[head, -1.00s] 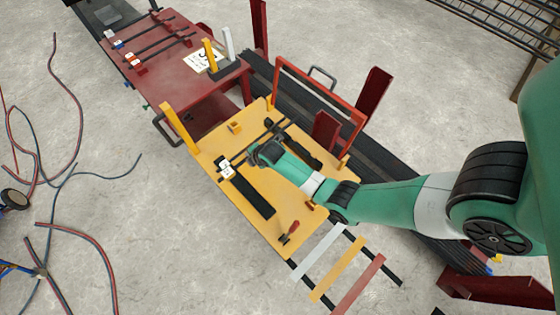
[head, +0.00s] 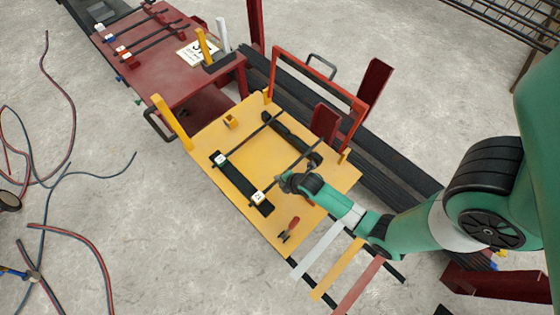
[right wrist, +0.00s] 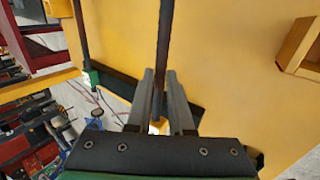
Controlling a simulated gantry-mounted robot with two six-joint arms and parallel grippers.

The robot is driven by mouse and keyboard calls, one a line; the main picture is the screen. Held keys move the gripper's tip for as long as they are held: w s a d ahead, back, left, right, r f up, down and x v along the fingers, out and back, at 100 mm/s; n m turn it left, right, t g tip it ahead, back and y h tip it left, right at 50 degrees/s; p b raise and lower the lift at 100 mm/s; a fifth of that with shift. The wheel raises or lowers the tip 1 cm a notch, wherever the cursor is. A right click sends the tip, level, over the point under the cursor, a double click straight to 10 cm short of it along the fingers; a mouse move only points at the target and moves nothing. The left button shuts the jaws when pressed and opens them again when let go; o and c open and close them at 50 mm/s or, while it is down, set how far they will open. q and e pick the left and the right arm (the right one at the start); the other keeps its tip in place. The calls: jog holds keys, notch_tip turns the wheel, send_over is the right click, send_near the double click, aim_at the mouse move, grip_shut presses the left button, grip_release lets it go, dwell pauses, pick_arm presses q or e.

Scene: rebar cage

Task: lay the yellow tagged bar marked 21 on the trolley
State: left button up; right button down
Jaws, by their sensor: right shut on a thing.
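The yellow trolley top (head: 240,130) carries two black strips. My right gripper (head: 285,181) is shut on a dark bar (head: 303,159) with a white-topped tag (head: 258,198) at its near end; the marking is too small to read for sure. In the right wrist view the bar (right wrist: 165,40) passes between the fingers (right wrist: 162,78), and a yellowish tag (right wrist: 157,127) shows beyond them. The bar spans both strips, low over the top; whether it touches them I cannot tell. A second tagged bar (head: 250,137) lies roughly parallel, farther left. My left gripper is not in view.
A red table (head: 160,75) with several tagged bars and a white sign (head: 197,52) stands at upper left. A red frame (head: 320,75) rises along the trolley's far side. A red-handled tool (head: 290,229) sits near the trolley's front corner. Hoses (head: 95,240) lie on the floor.

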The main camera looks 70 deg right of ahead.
jog(key=shift+f+b, duration=0.45)
jog(key=shift+f, duration=0.95)
jog(key=shift+f, duration=0.15)
jog(key=c, duration=0.8)
grip_release()
jog(key=p+v, duration=0.6)
jog(key=v, duration=0.6)
